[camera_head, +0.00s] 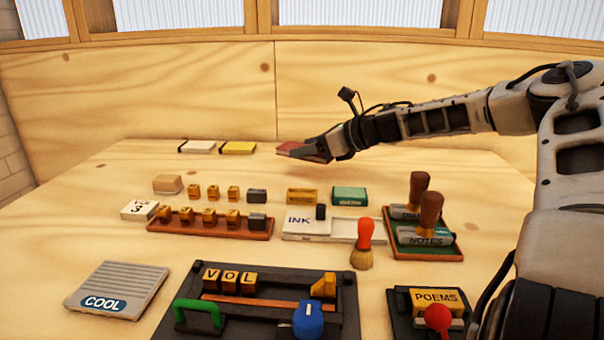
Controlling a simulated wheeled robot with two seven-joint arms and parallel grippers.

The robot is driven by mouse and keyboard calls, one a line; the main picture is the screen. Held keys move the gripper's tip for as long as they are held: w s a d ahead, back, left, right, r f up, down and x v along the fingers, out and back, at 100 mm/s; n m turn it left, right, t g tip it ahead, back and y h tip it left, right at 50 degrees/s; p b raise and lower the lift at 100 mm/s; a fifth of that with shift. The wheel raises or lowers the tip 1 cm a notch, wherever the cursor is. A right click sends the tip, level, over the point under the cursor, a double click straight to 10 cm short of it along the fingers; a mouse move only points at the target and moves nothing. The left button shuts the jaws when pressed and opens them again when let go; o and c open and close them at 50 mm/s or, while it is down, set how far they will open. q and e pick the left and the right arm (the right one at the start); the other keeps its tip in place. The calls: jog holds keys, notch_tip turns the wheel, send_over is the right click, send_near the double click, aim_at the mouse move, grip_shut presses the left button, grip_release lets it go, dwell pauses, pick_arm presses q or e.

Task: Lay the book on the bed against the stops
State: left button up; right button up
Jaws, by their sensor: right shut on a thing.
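My right gripper (322,152) reaches in from the right to the far part of the table and is shut on a dark red book (292,147), holding it by its right side. Part of the book is hidden by the gripper. I cannot tell whether the book touches the table. Two other books, one white (198,147) and one yellow (238,148), lie left of it. A black plate (344,300) at the near middle carries VOL letter blocks, a green handle and a blue knob. I cannot tell which fixture is the bed, and no stops can be made out. My left gripper is not in view.
Letter blocks stand in a wooden rack (258,236) mid-table, beside a white INK tray (340,238). A brush (364,246), a green tray (443,248) with wooden-handled stamps, a ribbed COOL slab (125,285) and a POEMS stand (400,305) take up the nearer table. The far right table is clear.

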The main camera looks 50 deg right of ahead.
aim_at(302, 179)
jog(key=w+f, duration=0.1)
jog(key=w+f+b, duration=0.1)
jog(key=f, duration=0.1)
jog(key=shift+w+d, duration=0.1)
jog(key=shift+d, duration=0.3)
jog(key=shift+w+d+f+b, duration=0.1)
jog(key=shift+w+f+b, duration=0.15)
jog(key=shift+b, duration=0.1)
jog(key=shift+w+f, duration=0.15)
jog(key=shift+f, duration=0.1)
notch_tip(302, 179, down, 2)
jog(key=shift+w+f+b, duration=0.1)
jog(key=shift+f+b, duration=0.1)
jog(key=shift+b, duration=0.3)
jog(key=shift+f, duration=0.3)
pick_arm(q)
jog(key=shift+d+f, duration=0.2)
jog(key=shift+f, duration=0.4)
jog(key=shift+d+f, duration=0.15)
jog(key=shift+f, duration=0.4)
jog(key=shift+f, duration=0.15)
